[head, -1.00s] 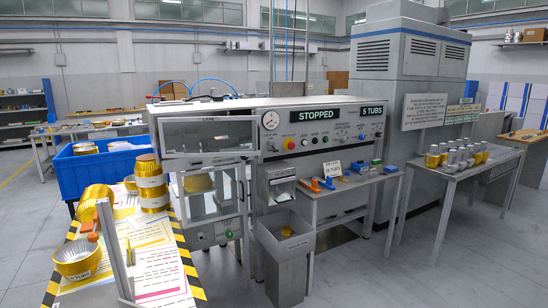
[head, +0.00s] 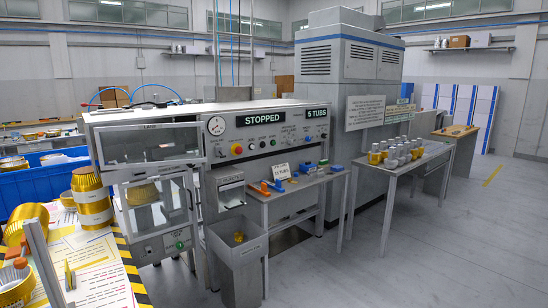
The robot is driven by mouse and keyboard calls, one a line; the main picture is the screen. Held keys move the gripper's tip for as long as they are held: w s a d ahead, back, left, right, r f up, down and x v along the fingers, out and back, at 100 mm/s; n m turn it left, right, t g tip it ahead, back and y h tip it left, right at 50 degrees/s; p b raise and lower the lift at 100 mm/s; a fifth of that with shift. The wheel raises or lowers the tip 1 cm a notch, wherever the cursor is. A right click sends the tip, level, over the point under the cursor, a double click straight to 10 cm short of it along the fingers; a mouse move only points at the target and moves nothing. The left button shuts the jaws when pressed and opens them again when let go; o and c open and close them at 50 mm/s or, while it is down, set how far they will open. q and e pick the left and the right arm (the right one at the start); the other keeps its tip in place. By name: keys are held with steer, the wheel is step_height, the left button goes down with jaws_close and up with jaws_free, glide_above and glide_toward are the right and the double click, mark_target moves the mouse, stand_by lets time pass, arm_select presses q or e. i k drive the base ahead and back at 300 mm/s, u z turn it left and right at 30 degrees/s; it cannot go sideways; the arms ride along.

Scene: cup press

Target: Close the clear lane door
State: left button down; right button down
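The clear lane door (head: 150,146) is a grey-framed see-through panel marked LANE, on the upper left front of the press. It juts out at an angle from the machine front and looks raised and open. Below it is a second clear-windowed bay (head: 155,205), with a gold tub (head: 142,193) visible inside.
A table with striped edges (head: 130,268) at lower left holds stacked gold tubs (head: 91,198) and a grey upright post (head: 42,255). A grey bin (head: 237,262) stands before the press. Floor at right is clear.

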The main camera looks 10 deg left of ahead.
mark_target(97, 131)
steer(key=z, duration=0.1)
steer(key=i, duration=2.75)
steer(key=u, duration=2.15)
